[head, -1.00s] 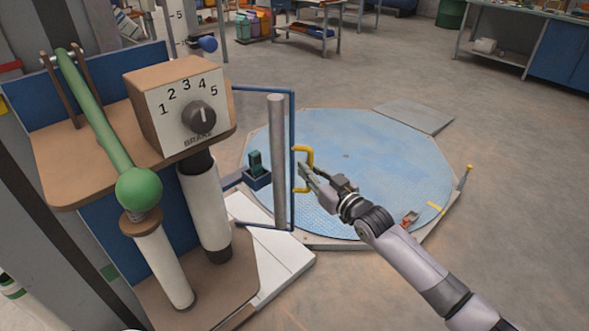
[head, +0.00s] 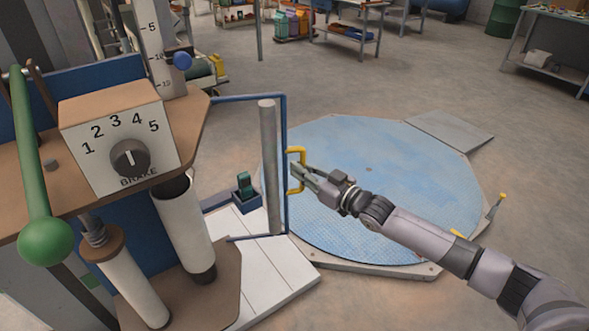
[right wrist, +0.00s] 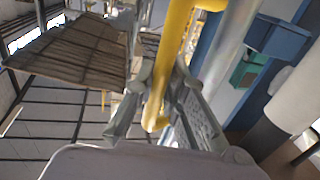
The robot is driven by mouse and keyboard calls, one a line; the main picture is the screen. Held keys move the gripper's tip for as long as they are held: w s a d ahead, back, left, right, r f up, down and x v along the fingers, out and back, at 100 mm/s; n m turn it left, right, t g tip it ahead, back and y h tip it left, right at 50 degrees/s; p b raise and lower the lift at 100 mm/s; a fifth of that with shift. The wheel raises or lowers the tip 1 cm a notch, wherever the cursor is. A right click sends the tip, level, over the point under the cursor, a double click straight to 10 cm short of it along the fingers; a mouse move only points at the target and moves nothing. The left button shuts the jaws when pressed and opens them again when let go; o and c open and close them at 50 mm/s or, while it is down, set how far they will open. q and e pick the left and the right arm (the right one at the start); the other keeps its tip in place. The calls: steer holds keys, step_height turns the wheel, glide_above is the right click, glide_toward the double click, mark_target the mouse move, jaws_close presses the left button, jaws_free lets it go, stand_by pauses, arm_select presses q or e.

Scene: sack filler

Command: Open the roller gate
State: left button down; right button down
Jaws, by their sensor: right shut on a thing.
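The roller gate (head: 285,205) is a blue frame with a grey upright roller (head: 268,165), to the right of the filler machine in the head view. A yellow handle (head: 302,170) sticks out from its right side. My right gripper (head: 298,172) is shut on the handle. In the right wrist view the yellow handle (right wrist: 176,50) runs down between the fingers (right wrist: 158,105), with the grey roller (right wrist: 235,45) beside it. My left gripper is not in view.
A machine with a brake dial (head: 129,158) and a green ball lever (head: 46,242) stands at left. A round blue platform (head: 400,200) lies behind and right of the gate. A small blue holder with a green item (head: 245,190) is left of the roller. Open floor lies at right.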

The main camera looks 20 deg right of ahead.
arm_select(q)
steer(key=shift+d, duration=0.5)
arm_select(e)
steer(key=c, duration=1.6)
jaws_free()
steer(key=shift+s+d, duration=0.1)
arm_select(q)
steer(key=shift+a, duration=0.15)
arm_select(e)
steer(key=v, duration=1.1)
steer(key=shift+s+d, duration=0.3)
